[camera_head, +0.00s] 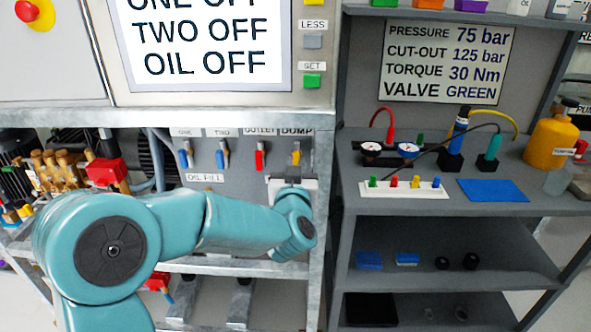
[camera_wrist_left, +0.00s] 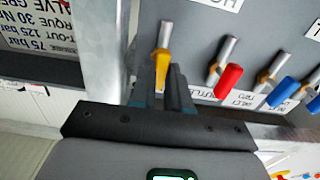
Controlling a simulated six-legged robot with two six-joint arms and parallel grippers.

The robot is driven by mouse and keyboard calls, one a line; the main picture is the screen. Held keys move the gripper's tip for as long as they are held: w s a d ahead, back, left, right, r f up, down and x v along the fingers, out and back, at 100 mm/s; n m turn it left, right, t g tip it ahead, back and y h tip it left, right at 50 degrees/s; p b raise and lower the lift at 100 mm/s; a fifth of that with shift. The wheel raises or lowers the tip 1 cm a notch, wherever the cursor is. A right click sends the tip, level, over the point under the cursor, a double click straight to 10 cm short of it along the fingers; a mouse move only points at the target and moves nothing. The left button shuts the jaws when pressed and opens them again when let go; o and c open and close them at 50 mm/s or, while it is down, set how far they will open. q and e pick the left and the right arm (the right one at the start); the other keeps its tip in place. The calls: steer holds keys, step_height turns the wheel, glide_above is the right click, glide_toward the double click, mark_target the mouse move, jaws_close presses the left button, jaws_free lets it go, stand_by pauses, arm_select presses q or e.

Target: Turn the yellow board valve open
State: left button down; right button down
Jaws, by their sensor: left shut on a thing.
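The yellow board valve (camera_head: 296,157) is on the grey valve board, under the DUMP label and at the right end of a row of valves. In the wrist view its yellow handle (camera_wrist_left: 162,70) hangs from a metal stem and sits between my fingers. My left gripper (camera_head: 292,181) is at this valve, shut on the yellow handle; its fingers also show in the wrist view (camera_wrist_left: 161,84). The wrist partly hides the handle's lower end in the head view. My right gripper is not in view.
A red valve (camera_head: 259,158) is close left of the yellow one, with blue valves (camera_head: 220,158) further left. A metal post (camera_head: 323,190) stands just right. The sign (camera_head: 446,64) reads VALVE GREEN. A grey shelf unit (camera_head: 460,230) with tools stands at right.

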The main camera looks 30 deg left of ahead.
arm_select(q)
steer(key=shift+a+r, duration=0.1)
steer(key=shift+r, duration=0.15)
steer(key=c, duration=1.1)
jaws_free()
steer(key=shift+w, duration=0.1)
steer(key=shift+c, duration=0.2)
steer(key=shift+o, duration=0.2)
steer(key=shift+f, duration=0.15)
steer(key=v, duration=1.6)
steer(key=shift+f, duration=0.1)
